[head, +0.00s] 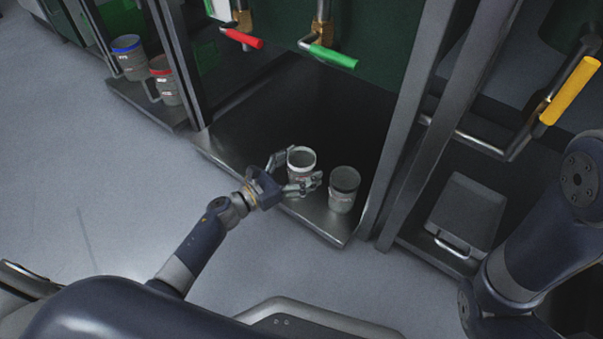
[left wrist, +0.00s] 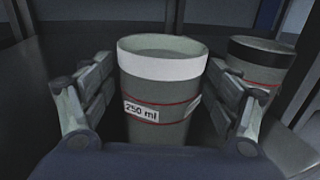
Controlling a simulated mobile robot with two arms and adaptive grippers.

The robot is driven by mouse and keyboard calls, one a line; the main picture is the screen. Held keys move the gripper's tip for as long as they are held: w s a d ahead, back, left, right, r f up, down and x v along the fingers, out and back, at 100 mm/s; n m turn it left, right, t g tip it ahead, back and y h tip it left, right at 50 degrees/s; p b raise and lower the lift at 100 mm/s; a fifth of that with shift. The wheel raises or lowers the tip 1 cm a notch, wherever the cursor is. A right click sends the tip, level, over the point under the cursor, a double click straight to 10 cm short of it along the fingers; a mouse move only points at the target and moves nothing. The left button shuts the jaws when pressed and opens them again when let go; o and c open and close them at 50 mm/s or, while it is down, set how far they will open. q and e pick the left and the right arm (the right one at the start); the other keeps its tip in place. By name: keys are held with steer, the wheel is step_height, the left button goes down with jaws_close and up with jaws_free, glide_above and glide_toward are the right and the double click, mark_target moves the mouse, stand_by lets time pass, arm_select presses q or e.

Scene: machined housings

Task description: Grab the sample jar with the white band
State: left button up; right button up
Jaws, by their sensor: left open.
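The sample jar with the white band (head: 301,158) stands upright on the metal shelf (head: 323,226) under the valves. In the left wrist view the jar (left wrist: 162,95) is grey with a white band at its rim, red lines and a "250 ml" label. My left gripper (head: 297,178) is open, with one finger on each side of the jar. In the left wrist view the left gripper (left wrist: 160,110) shows a narrow gap beside the jar at each finger. The right gripper is not in view.
A jar with a black band (head: 343,188) stands just right of the white-banded one, also in the left wrist view (left wrist: 257,65). Jars with a blue band (head: 130,58) and a red band (head: 165,82) stand on the left shelf. Red (head: 243,39) and green (head: 333,56) valve handles hang above.

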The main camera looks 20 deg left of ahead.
arm_select(q)
steer(key=c, duration=1.1)
steer(key=shift+c, duration=0.2)
steer(key=shift+r, duration=0.1)
